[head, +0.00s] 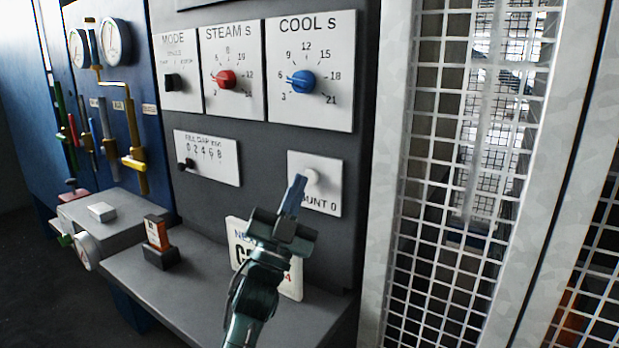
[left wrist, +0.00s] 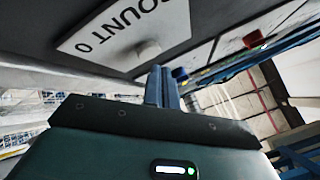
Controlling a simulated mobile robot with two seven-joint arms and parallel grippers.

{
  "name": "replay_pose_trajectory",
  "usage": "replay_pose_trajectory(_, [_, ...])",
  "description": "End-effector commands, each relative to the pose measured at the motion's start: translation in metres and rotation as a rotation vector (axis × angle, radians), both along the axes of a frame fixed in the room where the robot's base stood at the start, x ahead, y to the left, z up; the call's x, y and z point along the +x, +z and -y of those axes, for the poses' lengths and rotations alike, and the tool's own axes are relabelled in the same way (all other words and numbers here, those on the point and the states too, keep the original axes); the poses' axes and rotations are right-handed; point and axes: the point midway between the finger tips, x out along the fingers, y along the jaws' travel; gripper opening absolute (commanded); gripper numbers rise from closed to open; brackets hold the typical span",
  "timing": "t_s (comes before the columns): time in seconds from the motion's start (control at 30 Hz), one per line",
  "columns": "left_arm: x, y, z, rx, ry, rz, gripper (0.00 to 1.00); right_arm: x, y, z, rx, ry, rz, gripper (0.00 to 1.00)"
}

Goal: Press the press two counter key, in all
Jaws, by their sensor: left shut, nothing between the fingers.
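The counter plate (head: 325,199) is a white panel reading "COUNT 0", with its label partly hidden, low on the grey press face. Its round white key (head: 312,177) sits near the top of the plate. My left gripper (head: 299,181) is shut and empty, with its blue fingertips overlapping the left part of the plate in the head view. In the left wrist view, the counter plate (left wrist: 110,40) and its key (left wrist: 147,50) show just beyond the fingertips (left wrist: 160,72). A small gap seems to lie between fingertips and key. My right gripper is not in view.
Above are the blue COOL knob (head: 301,82), red STEAM knob (head: 225,79) and MODE switch (head: 172,81). A fill slider panel (head: 207,158) is left. A card (head: 289,284) stands behind my gripper on the grey shelf (head: 190,300). A mesh guard (head: 425,200) stands right.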

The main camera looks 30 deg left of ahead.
Motion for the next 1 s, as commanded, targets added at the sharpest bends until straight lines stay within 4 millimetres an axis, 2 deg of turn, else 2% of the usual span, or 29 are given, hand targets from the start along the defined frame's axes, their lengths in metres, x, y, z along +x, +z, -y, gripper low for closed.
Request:
replay_pose_trajectory(0.2, [0.007, 0.000, 0.001, 0.000, 0.000, 0.001, 0.00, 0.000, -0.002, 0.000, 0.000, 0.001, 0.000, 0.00])
replay_pose_trajectory(1.0, [0.012, 0.000, 0.001, 0.000, -0.001, 0.001, 0.00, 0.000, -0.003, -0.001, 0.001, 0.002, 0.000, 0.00])
